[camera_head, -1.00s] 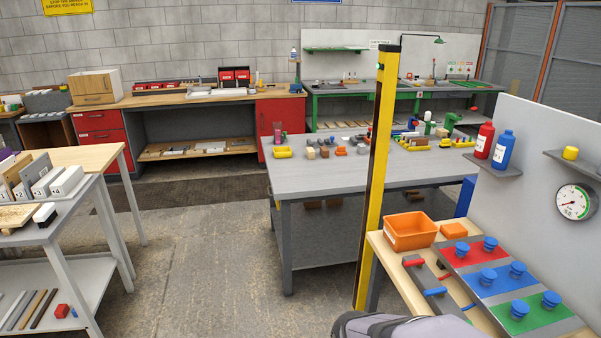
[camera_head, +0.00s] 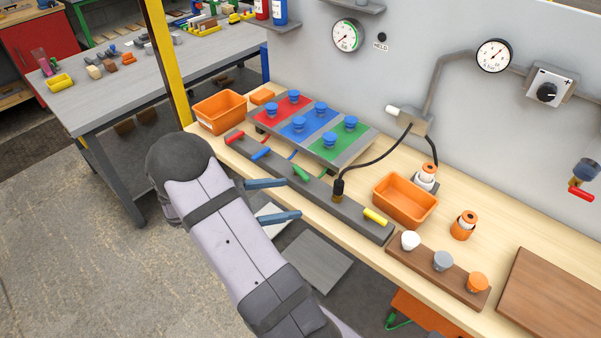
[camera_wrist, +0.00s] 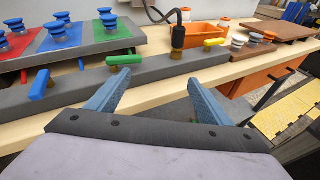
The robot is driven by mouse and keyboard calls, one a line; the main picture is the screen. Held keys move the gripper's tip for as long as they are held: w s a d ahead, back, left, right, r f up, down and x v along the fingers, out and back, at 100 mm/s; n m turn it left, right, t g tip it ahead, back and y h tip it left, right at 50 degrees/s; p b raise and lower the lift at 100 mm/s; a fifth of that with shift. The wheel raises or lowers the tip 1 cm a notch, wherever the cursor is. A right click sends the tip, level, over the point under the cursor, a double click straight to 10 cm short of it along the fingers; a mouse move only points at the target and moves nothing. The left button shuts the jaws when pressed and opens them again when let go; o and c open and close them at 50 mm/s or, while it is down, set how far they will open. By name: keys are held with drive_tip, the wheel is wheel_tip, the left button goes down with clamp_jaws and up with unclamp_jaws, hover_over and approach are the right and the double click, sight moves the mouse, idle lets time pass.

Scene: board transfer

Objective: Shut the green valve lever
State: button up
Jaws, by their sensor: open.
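The green valve lever (camera_head: 301,173) sits on the grey valve bar (camera_head: 323,193) and lies along the bar's length. In the wrist view the green lever (camera_wrist: 125,60) is just beyond the left fingertip, on a brass stem. My gripper (camera_head: 292,199) is open and empty at the bar's front side, its two blue-grey fingers pointing toward the bar. The wrist view shows my gripper (camera_wrist: 157,84) spread wide, apart from the lever. The red lever (camera_head: 235,137) and blue lever (camera_head: 261,153) point across the bar. The yellow lever (camera_head: 375,216) lies along it.
Behind the bar is a panel of blue knobs on red, blue and green fields (camera_head: 345,143). A black hose (camera_head: 368,163) rises from the bar right of the green lever. An orange bin (camera_head: 405,201) stands behind the bar at right.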

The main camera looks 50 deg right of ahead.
sight(299, 173)
drive_tip(key=w+d+n+h, duration=0.1)
drive_tip(key=d, duration=0.2)
drive_tip(key=w+d+n+h+p, duration=0.1)
drive_tip(key=d, duration=0.2)
drive_tip(key=w+d+n+t+h+p, duration=0.1)
drive_tip(key=d+h, duration=0.1)
drive_tip(key=d, duration=0.1)
drive_tip(key=shift+w, duration=0.15)
drive_tip(key=shift+s+d+f+t, duration=0.1)
drive_tip(key=shift+d+t, duration=0.05)
drive_tip(key=shift+d, duration=0.25)
drive_tip(key=shift+s+d+f+t, duration=0.1)
drive_tip(key=shift+d+t, duration=0.05)
drive_tip(key=shift+d, duration=0.25)
drive_tip(key=c, duration=1)
drive_tip(key=shift+r+n+p, duration=0.1)
drive_tip(key=shift+n+p, duration=0.2)
drive_tip(key=shift+c, duration=0.2)
